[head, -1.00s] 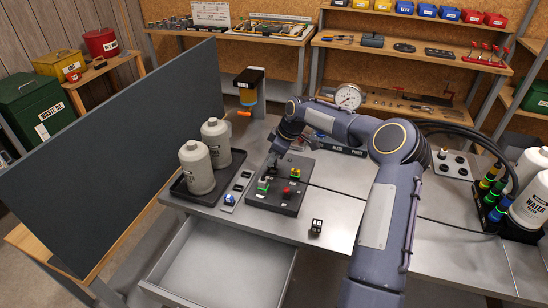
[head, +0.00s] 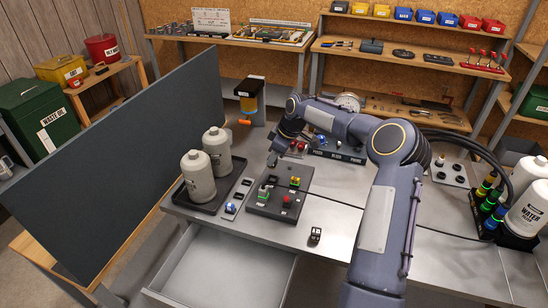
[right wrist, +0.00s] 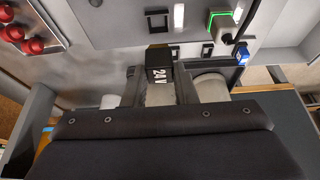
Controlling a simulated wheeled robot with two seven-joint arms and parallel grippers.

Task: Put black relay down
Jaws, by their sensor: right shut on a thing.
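My right gripper (head: 272,159) is shut on the black relay (right wrist: 158,64), whose white "24V" marking faces the right wrist camera. In the head view the gripper is at the far left corner of the dark board (head: 262,211), and the relay is too small to make out clearly. The board carries a green module (head: 263,193), a yellow-green one (head: 295,182) and a red one (head: 287,199). In the right wrist view the relay sits between the two fingers, above the grey surface. I cannot tell whether it touches anything below. My left gripper is not in view.
A narrow strip with a blue part (head: 231,207) lies left of the board. Beyond it, a black tray holds two grey bottles (head: 198,174). A small black part (head: 315,235) lies on the bench. The drawer (head: 222,268) is open in front. Red knobs (right wrist: 32,46) are nearby.

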